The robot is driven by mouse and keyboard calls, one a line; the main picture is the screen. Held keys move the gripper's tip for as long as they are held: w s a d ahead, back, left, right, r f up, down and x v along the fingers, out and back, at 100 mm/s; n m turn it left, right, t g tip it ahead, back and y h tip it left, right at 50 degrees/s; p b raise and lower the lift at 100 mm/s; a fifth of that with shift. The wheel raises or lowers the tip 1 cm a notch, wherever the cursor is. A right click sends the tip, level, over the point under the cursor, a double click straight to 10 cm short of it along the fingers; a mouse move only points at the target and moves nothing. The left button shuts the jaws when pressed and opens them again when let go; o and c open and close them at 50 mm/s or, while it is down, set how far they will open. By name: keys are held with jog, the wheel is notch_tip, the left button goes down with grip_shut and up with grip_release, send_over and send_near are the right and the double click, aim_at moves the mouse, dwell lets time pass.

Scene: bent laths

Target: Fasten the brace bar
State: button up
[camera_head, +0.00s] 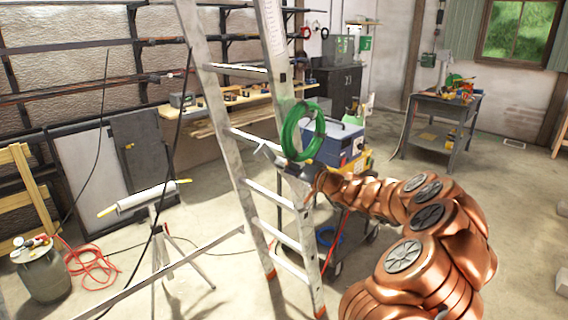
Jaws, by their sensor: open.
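A silver metal stepladder (238,133) stands upright in the middle. A long thin pale bar (165,270) slants from the lower left up to the ladder's left rail; I cannot tell whether it is fixed there or passes beside it. It may be the brace bar.
A roller stand (150,198) and a gas cylinder (42,270) with red hose stand left. A cart with a blue machine (340,143) stands behind the ladder. A grey work table (436,108) is back right. The floor between is mostly clear.

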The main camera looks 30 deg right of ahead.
jog(key=shift+w+a, duration=0.15)
jog(key=shift+w, duration=0.3)
grip_shut()
dwell(0.5)
